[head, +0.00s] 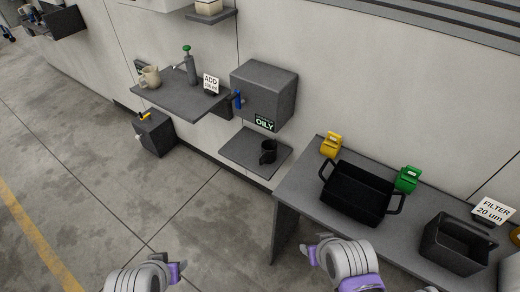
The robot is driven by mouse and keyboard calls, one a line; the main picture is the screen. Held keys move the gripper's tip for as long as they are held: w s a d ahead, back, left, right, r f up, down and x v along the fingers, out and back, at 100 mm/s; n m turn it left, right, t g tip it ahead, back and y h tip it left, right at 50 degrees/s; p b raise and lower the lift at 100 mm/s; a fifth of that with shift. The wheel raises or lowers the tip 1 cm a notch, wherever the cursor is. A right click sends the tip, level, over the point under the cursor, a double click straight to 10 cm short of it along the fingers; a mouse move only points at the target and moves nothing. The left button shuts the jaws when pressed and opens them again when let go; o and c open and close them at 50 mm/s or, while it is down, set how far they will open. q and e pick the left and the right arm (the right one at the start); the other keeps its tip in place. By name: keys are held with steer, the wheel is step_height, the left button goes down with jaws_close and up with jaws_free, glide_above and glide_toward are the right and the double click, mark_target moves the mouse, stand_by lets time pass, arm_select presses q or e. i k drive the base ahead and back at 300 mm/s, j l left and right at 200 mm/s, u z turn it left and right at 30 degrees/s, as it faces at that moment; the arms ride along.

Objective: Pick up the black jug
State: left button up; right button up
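The black jug (268,152) stands upright on the right part of a low grey shelf (244,150), under a grey wall box with a blue-handled tap. My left gripper (177,272) is at the bottom edge, left of centre, partly cut off. My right gripper (312,254) is at the bottom, right of centre, in front of the bench. Both are white with purple parts and are well apart from the jug. Their finger gaps do not show clearly.
The grey bench (300,192) on the right holds a black two-handled tub (358,192), a dark bin (455,243), and yellow and green items. A higher shelf (180,98) carries a cream jug (150,77) and a pump bottle (191,68).

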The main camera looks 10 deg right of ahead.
mark_target(268, 155)
steer(key=i+j, duration=0.15)
steer(key=j, duration=0.2)
steer(key=i+j+z, duration=0.15)
steer(key=j, duration=0.2)
steer(key=i+j, duration=0.2)
steer(key=j, duration=0.15)
steer(key=i+j+z, duration=0.1)
steer(key=j, duration=0.3)
steer(key=i+j+z, duration=0.1)
steer(key=j, duration=0.25)
steer(key=i, duration=0.1)
